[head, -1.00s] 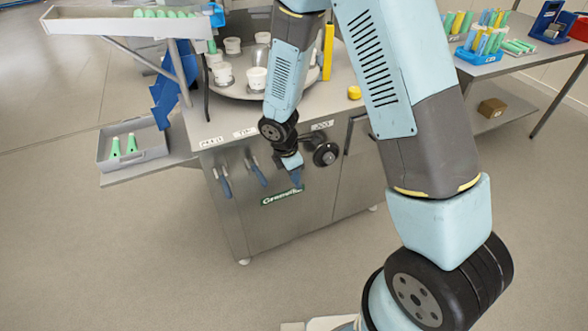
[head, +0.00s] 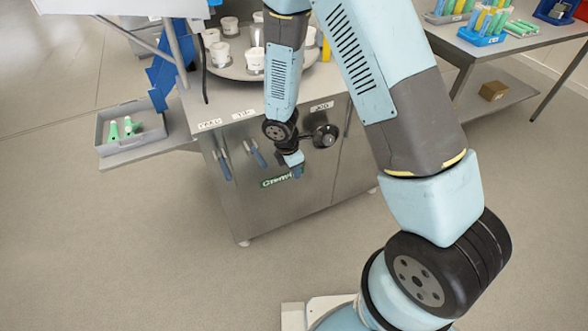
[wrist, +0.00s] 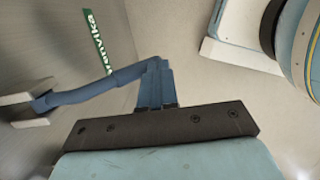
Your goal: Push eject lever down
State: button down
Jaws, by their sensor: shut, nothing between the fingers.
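My gripper (head: 297,173) is shut and empty, low at the front of the steel machine (head: 240,210), by the green sign (head: 275,181). In the wrist view, my gripper (wrist: 154,75) has its blue fingers together. A blue lever handle (wrist: 90,90) runs from a pale bracket at the left to the fingertips; it overlaps them, and I cannot tell whether they touch. In the head view, a left lever (head: 223,167) and a middle lever (head: 256,155) hang downward. The labels above are too blurred to read, and my wrist hides part of the front.
Several white cups stand on the machine's turntable (head: 228,68). A grey tray (head: 104,144) with green tubes is on the left shelf. A table with coloured tubes (head: 505,42) stands at right. The floor in front is clear.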

jog(key=shift+r, duration=0.85)
jog(key=s+r, duration=0.8)
jog(key=r, duration=0.3)
jog(key=shift+r, duration=0.25)
jog(key=shift+d, duration=0.1)
dwell(0.6)
